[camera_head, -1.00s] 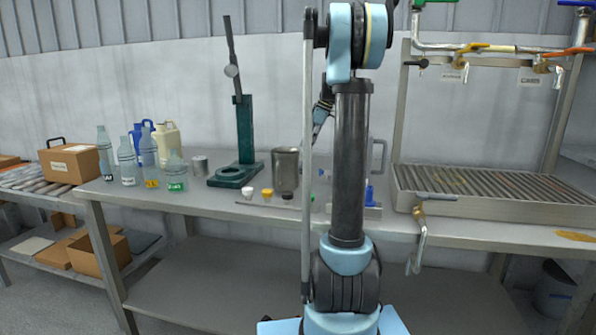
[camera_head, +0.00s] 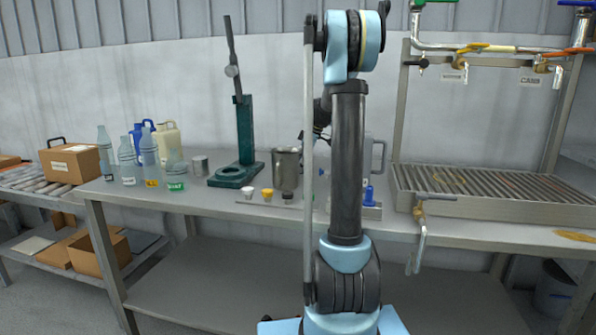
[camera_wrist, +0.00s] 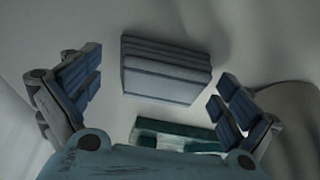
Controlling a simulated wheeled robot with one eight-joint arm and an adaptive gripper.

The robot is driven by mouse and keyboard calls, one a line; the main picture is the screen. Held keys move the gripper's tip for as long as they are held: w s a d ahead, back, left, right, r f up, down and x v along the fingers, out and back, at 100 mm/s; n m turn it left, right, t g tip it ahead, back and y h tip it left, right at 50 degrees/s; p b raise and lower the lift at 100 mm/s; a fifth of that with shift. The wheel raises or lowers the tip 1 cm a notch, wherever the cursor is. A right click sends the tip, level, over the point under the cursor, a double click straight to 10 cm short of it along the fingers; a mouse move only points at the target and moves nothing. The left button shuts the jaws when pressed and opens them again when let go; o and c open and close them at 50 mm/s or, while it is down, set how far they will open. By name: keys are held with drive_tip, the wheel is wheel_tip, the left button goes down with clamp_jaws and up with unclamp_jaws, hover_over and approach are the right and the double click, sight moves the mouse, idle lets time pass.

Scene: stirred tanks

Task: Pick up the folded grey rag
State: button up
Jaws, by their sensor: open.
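The folded grey rag (camera_wrist: 162,72) shows in the wrist view as a layered blue-grey block on a pale surface. It lies between and beyond my two fingers. My gripper (camera_wrist: 160,95) is open, with a dark padded finger on each side and nothing between the pads. I cannot tell how far the rag is from the fingertips. In the head view, my gripper (camera_head: 316,132) is above the bench and partly hidden behind my arm. I cannot make out the rag in that view.
A steel beaker (camera_head: 286,172) and a green stand (camera_head: 240,172) are left of my arm. Small caps (camera_head: 267,194) lie in front of them, bottles (camera_head: 126,160) farther left. A slatted tray (camera_head: 490,205) with pipes above is at right. A green object (camera_wrist: 175,136) shows near my gripper.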

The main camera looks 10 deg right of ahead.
drive_tip(key=shift+c, duration=0.5)
drive_tip(key=c, duration=1)
drive_tip(key=shift+o, duration=0.2)
wheel_tip(320, 180, up, 10)
